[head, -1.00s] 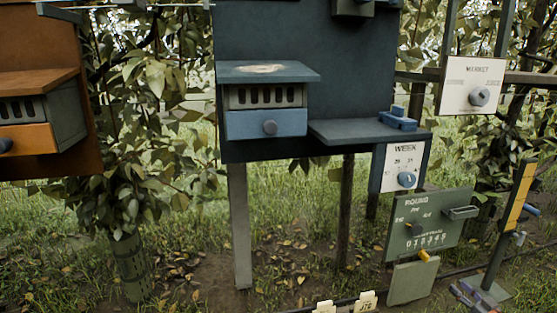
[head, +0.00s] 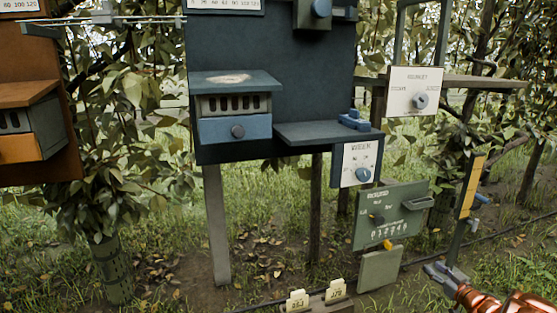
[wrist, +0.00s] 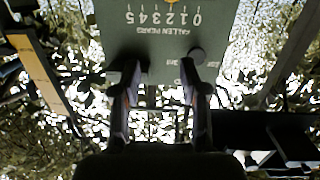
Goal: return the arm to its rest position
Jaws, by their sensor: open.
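My gripper (head: 438,272) shows at the lower right of the head view, at the end of my copper-coloured arm. In the wrist view its two dark fingers (wrist: 162,90) stand apart with nothing between them. Beyond the fingers is the green round board (wrist: 180,35), upside down in that view, with a row of digits and the words "fallen pears". In the head view this board (head: 405,198) stands up and left of my gripper, apart from it. No pear is in my gripper.
A blue board (head: 270,50) carries a box with a blue drawer (head: 222,130) and a shelf. A week dial (head: 356,164) and a white market sign (head: 415,90) hang nearby. A yellow post panel (head: 470,187) stands close to my gripper. Grass lies in front.

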